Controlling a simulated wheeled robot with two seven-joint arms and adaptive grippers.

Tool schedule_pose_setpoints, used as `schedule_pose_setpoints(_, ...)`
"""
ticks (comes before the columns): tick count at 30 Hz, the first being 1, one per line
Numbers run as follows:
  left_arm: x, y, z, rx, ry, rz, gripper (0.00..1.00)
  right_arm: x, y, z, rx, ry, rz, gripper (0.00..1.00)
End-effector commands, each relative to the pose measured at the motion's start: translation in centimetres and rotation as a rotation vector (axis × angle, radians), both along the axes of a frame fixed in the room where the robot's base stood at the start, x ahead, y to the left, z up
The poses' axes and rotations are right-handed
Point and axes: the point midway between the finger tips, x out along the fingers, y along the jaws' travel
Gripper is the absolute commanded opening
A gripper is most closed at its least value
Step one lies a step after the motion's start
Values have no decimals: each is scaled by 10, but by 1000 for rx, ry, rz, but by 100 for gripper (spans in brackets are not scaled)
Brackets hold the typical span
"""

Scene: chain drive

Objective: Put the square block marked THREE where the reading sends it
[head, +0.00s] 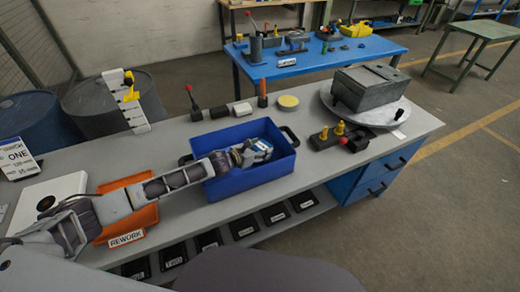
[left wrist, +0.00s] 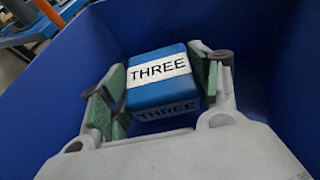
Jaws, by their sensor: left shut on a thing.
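The square block marked THREE (left wrist: 158,84) is blue with a white label band in the left wrist view. My left gripper (head: 256,150) reaches down into the blue bin (head: 232,184) and is shut on the block, with one green-padded finger at each side. In the head view the block shows only in part beyond the fingers. I cannot tell whether it touches the bin floor. A white upright scale (head: 138,118) with a yellow slider stands at the back left; its reading is too small to make out. My right gripper is not in view.
An orange REWORK tray (head: 148,217) lies under my left arm. Several labelled black trays (head: 208,240) sit on a shelf below the front edge. A card marked ONE (head: 15,158) stands far left. A grey box (head: 370,88) on a round plate and a black fixture (head: 340,138) are at right.

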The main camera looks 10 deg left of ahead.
Motion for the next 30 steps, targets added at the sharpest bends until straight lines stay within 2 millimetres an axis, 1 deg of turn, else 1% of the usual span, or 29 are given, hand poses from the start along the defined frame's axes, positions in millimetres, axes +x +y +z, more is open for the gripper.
schedule_pose_setpoints(13, 0, -1, -4, -1, -3, -1, 26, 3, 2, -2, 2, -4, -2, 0)
schedule_pose_setpoints(14, 0, 0, -6, 0, 0, -1, 66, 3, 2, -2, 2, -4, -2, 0)
schedule_pose_setpoints(18, 0, 0, -6, 0, 0, -1, 84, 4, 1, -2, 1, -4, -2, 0)
schedule_pose_setpoints(30, 0, 0, -5, 0, 0, -1, 84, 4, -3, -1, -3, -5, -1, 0)
